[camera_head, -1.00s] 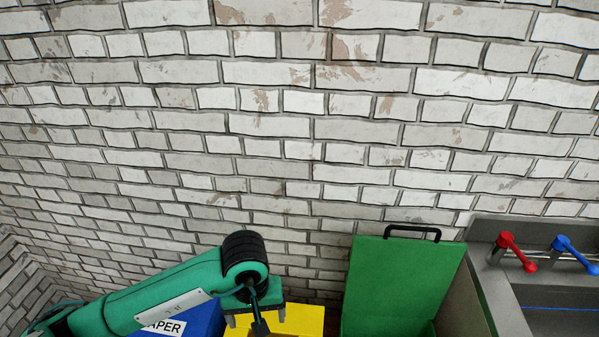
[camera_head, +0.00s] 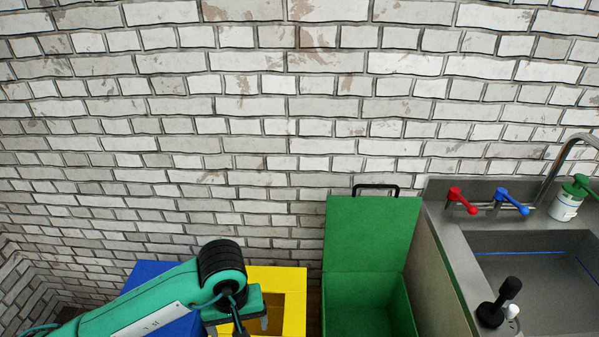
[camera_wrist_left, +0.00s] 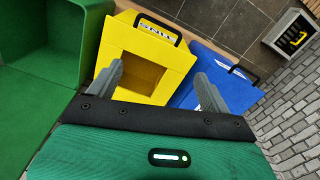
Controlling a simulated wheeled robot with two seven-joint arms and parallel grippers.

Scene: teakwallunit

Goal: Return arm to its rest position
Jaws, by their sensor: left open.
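My left arm comes in from the lower left in the head view, with its gripper (camera_head: 250,326) hanging over the front of the yellow bin (camera_head: 292,312). In the left wrist view the two grey fingers of this gripper (camera_wrist_left: 160,85) are spread wide apart with nothing between them. The open yellow bin (camera_wrist_left: 175,50) and the blue bin (camera_wrist_left: 225,72) lie beyond the fingertips. My right gripper is in neither view.
The green bin (camera_head: 370,240) stands open right of the yellow one. The blue bin (camera_head: 150,275) is partly behind my arm. A sink (camera_head: 540,270) with red and blue taps, a soap bottle (camera_head: 565,205) and a black-handled item (camera_head: 498,305) is at right. A brick wall closes the back.

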